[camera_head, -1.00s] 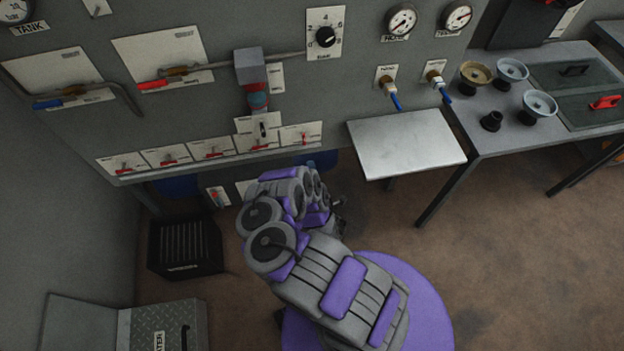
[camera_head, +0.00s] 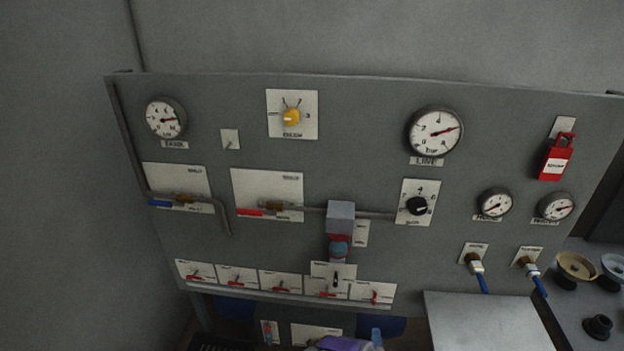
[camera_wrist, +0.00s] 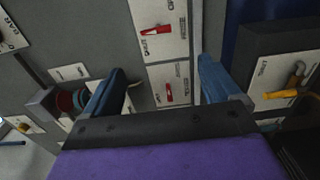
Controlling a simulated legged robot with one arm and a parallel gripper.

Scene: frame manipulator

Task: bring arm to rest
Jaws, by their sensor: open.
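My gripper (camera_wrist: 158,92) shows in the wrist view with its two blue fingers spread apart and nothing between them. Beyond the fingers is the grey control panel with white plates and red levers (camera_wrist: 168,92); the gap to them cannot be judged exactly. In the head view only a small purple part of my arm and a blue fingertip (camera_head: 377,338) show at the bottom edge, below the panel's row of small levers. The rest of my arm is out of that view.
The grey panel (camera_head: 300,90) carries gauges, a yellow knob (camera_head: 291,117), a black knob (camera_head: 416,205), pipes and a row of red levers (camera_head: 282,285). A metal shelf (camera_head: 485,320) juts out at lower right. A yellow-handled valve (camera_wrist: 285,93) is at right in the wrist view.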

